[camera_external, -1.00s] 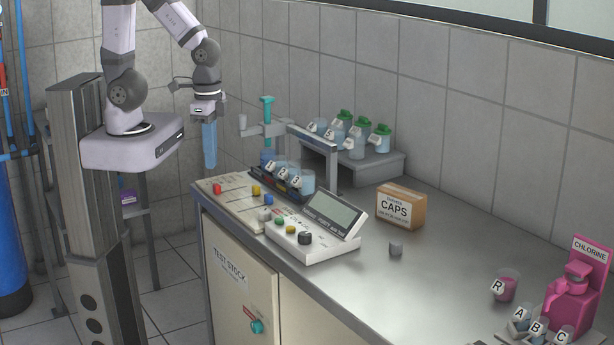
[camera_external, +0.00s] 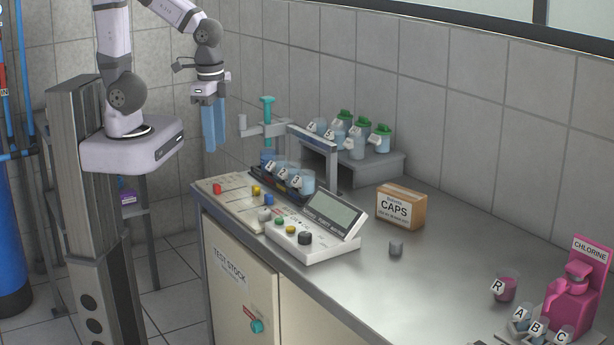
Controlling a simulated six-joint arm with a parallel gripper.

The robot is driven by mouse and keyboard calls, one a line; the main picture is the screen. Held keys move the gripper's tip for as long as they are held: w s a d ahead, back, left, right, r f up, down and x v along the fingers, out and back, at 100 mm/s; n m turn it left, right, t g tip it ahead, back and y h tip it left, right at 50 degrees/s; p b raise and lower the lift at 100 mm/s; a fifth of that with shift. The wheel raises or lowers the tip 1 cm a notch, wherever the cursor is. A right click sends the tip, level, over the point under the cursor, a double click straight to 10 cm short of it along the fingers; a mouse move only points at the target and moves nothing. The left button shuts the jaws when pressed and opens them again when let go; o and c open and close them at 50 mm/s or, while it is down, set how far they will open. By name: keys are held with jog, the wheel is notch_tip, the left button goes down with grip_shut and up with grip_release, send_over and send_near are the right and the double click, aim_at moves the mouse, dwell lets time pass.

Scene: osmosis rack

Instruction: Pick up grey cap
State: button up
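A meter (camera_external: 315,230) and a rack of labelled beakers (camera_external: 272,182) stand at the counter's left. Green-capped bottles (camera_external: 363,130) stand on a grey step. A pink chlorine bottle (camera_external: 572,305) is front right.

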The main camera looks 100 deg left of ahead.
jog(key=w+d+f+m+t+y+b, duration=0.1)
jog(key=w+f+m+t+y+b, duration=0.15)
jog(key=w+m+b, duration=0.65)
jog(key=w+f+m+t+y+b, duration=0.1)
jog(key=w+m+t+y+b, duration=0.15)
jog(key=w+m, duration=0.7)
jog(key=w+d+r+m+t+y+b, duration=0.25)
jog(key=w+d+m+t+b, duration=0.35)
jog(key=w+d+m, duration=0.65)
jog(key=n, duration=0.3)
send_near(391, 244)
jog(key=shift+s+d+r+h, duration=0.2)
jog(key=shift+s+d+r, duration=0.1)
jog(key=shift+s, duration=0.2)
jog(key=shift+s+d+r+h, duration=0.15)
jog(key=shift+s+d+r, duration=0.15)
jog(key=shift+s, duration=0.2)
jog(key=shift+f, duration=0.35)
jog(key=shift+p+x, duration=1)
jog(key=shift+x, duration=2.4)
jog(key=shift+w+a+r+p, duration=0.1)
jog(key=shift+w+a+p, duration=0.25)
jog(key=shift+a, duration=0.1)
jog(key=shift+p+x, duration=0.75)
jog(key=shift+x, duration=1.4)
jog(key=shift+r, duration=0.1)
jog(key=shift+c, duration=0.4)
